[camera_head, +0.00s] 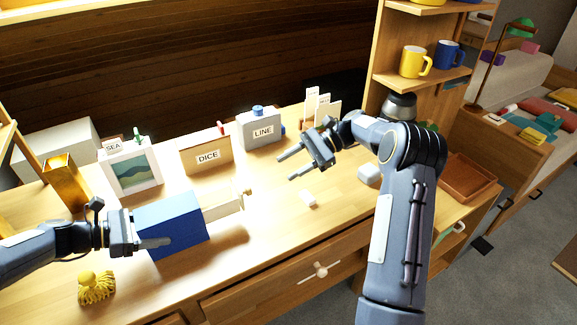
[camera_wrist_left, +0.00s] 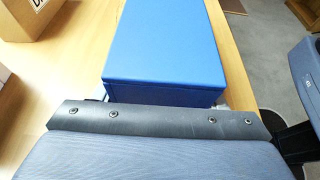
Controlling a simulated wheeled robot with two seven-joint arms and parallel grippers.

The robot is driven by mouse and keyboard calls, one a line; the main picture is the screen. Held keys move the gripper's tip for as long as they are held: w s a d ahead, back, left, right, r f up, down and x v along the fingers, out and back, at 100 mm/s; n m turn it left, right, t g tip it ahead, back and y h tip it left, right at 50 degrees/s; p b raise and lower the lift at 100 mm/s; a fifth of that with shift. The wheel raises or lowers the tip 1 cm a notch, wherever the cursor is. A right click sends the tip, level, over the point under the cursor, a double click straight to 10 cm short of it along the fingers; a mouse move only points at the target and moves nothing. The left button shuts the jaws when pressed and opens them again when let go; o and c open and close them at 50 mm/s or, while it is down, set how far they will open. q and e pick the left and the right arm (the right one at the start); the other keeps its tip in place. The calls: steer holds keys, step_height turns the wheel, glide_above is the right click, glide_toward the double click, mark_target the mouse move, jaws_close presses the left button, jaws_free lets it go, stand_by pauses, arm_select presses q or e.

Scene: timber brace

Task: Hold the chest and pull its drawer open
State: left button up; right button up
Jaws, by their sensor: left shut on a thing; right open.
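The blue chest (camera_head: 172,224) sits on the wooden desk at the left in the head view. Its pale wooden drawer (camera_head: 222,206) sticks out from the right end, with a small knob (camera_head: 246,195) on its front. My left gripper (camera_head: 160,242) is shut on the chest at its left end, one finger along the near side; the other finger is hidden. The chest's blue top (camera_wrist_left: 170,42) fills the middle of the left wrist view, where the drawer is out of sight. My right gripper (camera_head: 287,167) is open and empty, right of the knob and apart from it.
A DICE box (camera_head: 207,154), a LINE box (camera_head: 262,132) and a framed picture (camera_head: 132,172) stand behind the chest. A yellow tassel (camera_head: 96,288) lies in front.

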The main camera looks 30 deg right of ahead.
arm_select(q)
steer(key=o, duration=1.2)
